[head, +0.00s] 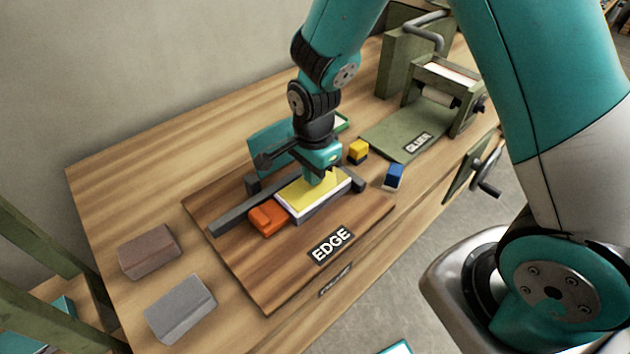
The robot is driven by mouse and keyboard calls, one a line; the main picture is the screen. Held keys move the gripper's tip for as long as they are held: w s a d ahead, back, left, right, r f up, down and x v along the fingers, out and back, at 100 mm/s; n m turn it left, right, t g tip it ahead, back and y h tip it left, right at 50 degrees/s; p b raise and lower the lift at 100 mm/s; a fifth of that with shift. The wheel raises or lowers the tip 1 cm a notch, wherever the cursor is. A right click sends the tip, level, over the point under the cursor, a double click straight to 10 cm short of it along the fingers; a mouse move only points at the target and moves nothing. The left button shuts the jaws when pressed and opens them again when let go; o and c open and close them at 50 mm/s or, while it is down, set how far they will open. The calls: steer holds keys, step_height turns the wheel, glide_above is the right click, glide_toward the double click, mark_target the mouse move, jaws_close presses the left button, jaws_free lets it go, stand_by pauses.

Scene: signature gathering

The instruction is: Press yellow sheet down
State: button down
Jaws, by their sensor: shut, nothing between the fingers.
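The yellow sheet (306,193) lies flat on top of a pale stack on the wooden board marked EDGE (285,268). My gripper (319,178) is shut and empty. It points down at the upper middle of the yellow sheet, with its tips at or just above the surface; I cannot tell whether they touch. My gripper hides part of the sheet's far side. An orange block (267,218) sits against the stack's left end.
Dark rails (238,213) run beside the stack. A yellow block (358,151) and a blue block (394,176) stand to its right. A brown block (148,250) and a grey block (181,308) lie at left. A green roller device (440,95) marked GLUER is at the back right.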

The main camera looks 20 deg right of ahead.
step_height(320, 180, up, 7)
steer(key=p, duration=0.5)
stand_by(0.5)
step_height(320, 180, up, 6)
steer(key=n+y, duration=0.1)
steer(key=n, duration=0.4)
glide_above(312, 196)
steer(key=s+a+r+n+y+b, duration=0.2)
steer(key=s+r+n+y, duration=0.1)
steer(key=s+r+n, duration=0.9)
steer(key=s+n, duration=0.4)
steer(key=shift+a+n, duration=0.3)
